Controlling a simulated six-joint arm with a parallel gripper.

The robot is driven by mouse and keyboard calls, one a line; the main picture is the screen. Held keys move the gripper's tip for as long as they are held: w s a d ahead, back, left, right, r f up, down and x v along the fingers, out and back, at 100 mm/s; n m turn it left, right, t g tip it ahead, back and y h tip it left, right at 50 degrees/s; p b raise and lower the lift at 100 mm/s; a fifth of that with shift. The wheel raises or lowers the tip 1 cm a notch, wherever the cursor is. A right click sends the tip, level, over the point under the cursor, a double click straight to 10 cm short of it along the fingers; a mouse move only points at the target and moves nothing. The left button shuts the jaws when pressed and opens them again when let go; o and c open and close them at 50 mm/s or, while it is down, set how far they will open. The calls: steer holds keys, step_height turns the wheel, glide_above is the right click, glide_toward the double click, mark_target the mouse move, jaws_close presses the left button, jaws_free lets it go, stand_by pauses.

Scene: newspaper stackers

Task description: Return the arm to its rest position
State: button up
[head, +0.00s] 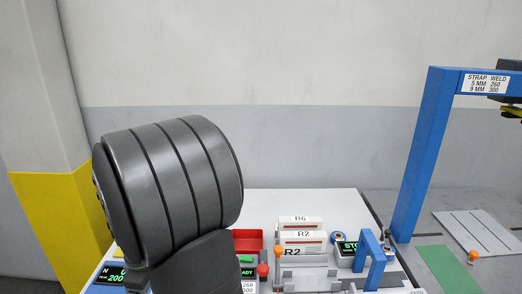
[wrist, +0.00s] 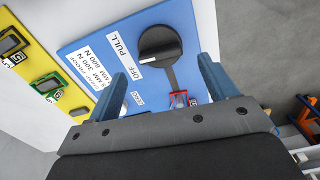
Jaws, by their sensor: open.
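My arm fills the left half of the head view as a large dark grey ribbed joint, hiding part of the table behind it. My gripper is not visible in the head view. In the wrist view my gripper (wrist: 166,82) shows two blue fingers set wide apart, with nothing held between them. Beyond the fingers is a blue panel (wrist: 95,45) with a round black knob (wrist: 160,46) and white labels, one reading OFF and PULL. A small red and clear part (wrist: 179,99) shows on the panel between the fingers. I cannot tell how far the fingertips are from the panel.
The white table (head: 290,204) holds a red bin (head: 248,240), white blocks marked R2 and R6 (head: 300,222), and a small blue frame (head: 372,243). A tall blue post (head: 421,150) with a strap weld sign stands right. A yellow panel (wrist: 40,60) with displays is at left.

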step_height(320, 180, up, 12)
step_height(320, 180, down, 17)
steer(key=n, duration=0.4)
steer(key=shift+r+n, duration=0.15)
steer(key=shift+n, duration=0.15)
steer(key=n, duration=0.9)
steer(key=shift+n, duration=2.1)
